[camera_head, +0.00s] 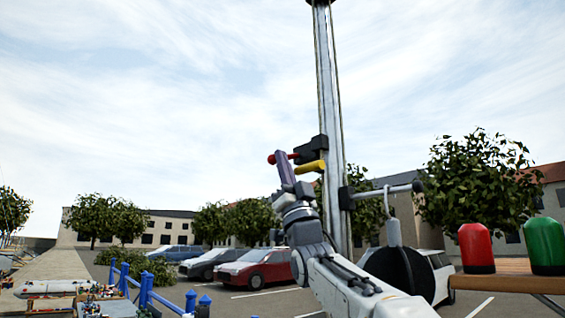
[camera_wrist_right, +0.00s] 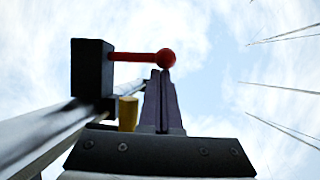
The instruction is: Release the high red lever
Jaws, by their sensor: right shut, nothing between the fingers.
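The red lever (camera_head: 293,157) has a round ball end and sticks out to the left from a black block (camera_head: 314,149) on the tall mast. In the right wrist view the red lever (camera_wrist_right: 138,57) lies level across the picture, its ball at the right end. My right gripper (camera_head: 281,154) has purple fingers that point up and cover part of the lever in the head view. In the wrist view my right gripper (camera_wrist_right: 160,73) is shut and empty, its tips close to the ball. I cannot tell if they touch. My left gripper is out of view.
A yellow lever (camera_head: 311,167) sits just below the red one. The grey mast (camera_head: 328,80) rises behind them. Red (camera_head: 476,246) and green (camera_head: 545,245) domed objects stand on a wooden surface at right.

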